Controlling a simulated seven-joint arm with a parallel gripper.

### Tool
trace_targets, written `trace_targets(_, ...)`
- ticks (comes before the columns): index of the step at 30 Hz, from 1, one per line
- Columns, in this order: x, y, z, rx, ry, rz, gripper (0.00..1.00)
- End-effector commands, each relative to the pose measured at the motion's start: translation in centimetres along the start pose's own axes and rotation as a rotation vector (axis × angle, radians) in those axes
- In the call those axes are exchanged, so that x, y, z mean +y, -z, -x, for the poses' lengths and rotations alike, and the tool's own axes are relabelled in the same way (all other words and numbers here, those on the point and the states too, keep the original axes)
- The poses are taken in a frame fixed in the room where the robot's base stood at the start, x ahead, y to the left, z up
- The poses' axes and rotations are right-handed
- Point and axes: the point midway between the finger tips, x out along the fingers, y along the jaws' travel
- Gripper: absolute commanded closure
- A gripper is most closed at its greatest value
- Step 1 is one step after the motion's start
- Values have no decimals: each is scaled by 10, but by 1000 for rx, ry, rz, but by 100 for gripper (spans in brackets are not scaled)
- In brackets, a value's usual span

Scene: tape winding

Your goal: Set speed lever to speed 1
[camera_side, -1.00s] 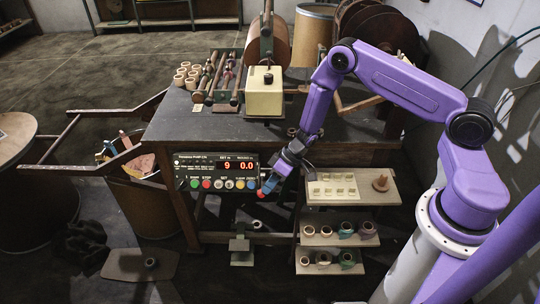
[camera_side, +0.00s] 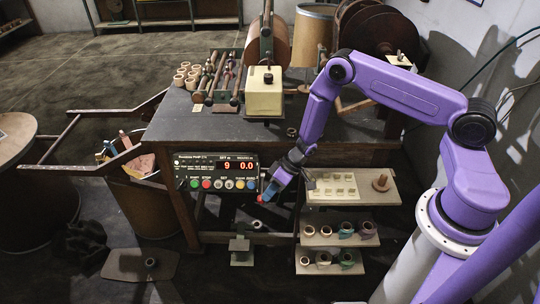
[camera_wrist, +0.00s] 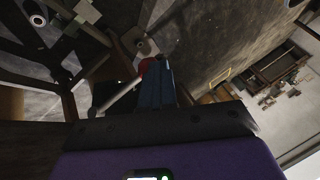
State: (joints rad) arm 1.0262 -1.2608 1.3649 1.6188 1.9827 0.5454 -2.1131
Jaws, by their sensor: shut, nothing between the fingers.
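My gripper (camera_side: 268,192) is shut and empty, with blue fingers pointing down and left, just right of the control panel (camera_side: 216,171). In the wrist view its fingertips (camera_wrist: 156,66) sit together near a red knob (camera_wrist: 133,40). A pale rod (camera_wrist: 122,98) runs up toward the fingers; it may be the speed lever, but I cannot tell. A small red tip (camera_side: 261,199) shows below the fingertips in the side view. Whether the fingers touch it is unclear. No speed marking is readable. The panel display reads 9 and 0.0.
Colored buttons (camera_side: 217,184) line the panel's lower edge. Shelves with small rings (camera_side: 338,237) and a tray of pale blocks (camera_side: 335,187) stand close on the right. A winding machine (camera_side: 266,92) is on the table. A small pedal-like stand (camera_side: 241,248) is below.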

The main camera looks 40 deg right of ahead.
Motion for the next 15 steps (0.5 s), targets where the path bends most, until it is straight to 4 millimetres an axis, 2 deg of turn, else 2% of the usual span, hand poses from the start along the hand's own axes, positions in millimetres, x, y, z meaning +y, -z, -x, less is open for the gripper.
trace_targets(7,-7,-7,2,-11,2,3,100)
trace_targets(15,-30,-21,27,-7,2,1,100)
